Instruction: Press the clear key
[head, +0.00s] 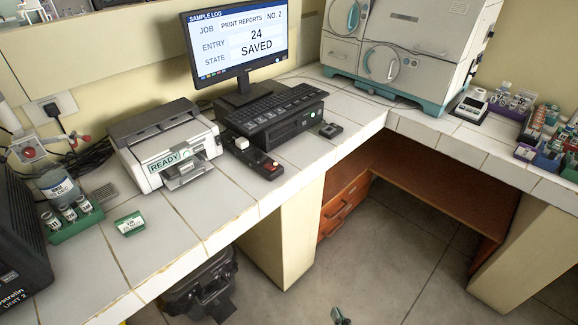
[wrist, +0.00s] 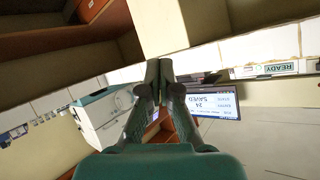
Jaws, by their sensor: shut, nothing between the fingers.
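A black keyboard (head: 270,106) with a row of larger marked keys along its front lies on a black computer box (head: 285,128). In front of it is a small dark key unit (head: 252,158) with a reddish key at its right end. The key labels are too small to read, so I cannot tell which is the clear key. The monitor (head: 240,42) reads job print reports no. 2, entry 24, state saved; it shows upside down in the wrist view (wrist: 212,106). My gripper (head: 340,316) is low over the floor, far from the keys. Its fingers (wrist: 159,63) are together and empty.
A printer (head: 165,145) reading READY stands left of the computer. A green vial rack (head: 72,218) and green box (head: 130,224) are further left. A white-and-teal incubator (head: 395,55) stands at the back right. The bench edge and its pedestal (head: 285,225) rise beyond my gripper.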

